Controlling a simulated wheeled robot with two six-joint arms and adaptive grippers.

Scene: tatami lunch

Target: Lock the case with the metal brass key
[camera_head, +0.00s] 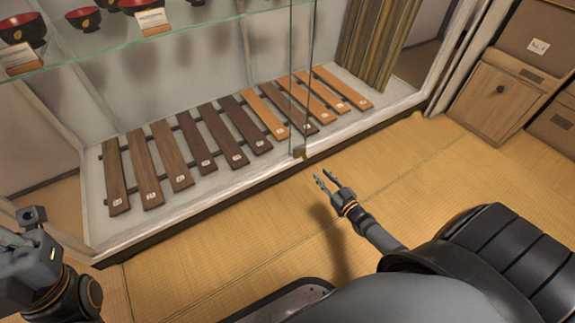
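The glass-fronted display case (120,239) fills the left and middle of the head view. Its glass panels meet at an upright edge, with a small brownish fitting (299,153) at the foot that may be the lock. My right gripper (325,178) is just in front of and below this fitting, over the mat, apart from the case. Its two fingers are spread, and I see nothing between them. My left gripper (25,228) is at the left edge, partly cut off; its finger opening is unclear. I cannot make out a brass key.
Inside the case lies a xylophone-like row of wooden bars (170,157) with small labels. A glass shelf (190,27) above holds dark red bowls (83,19). Wooden cabinets (493,100) stand at the right. The tatami floor (420,165) in front is clear.

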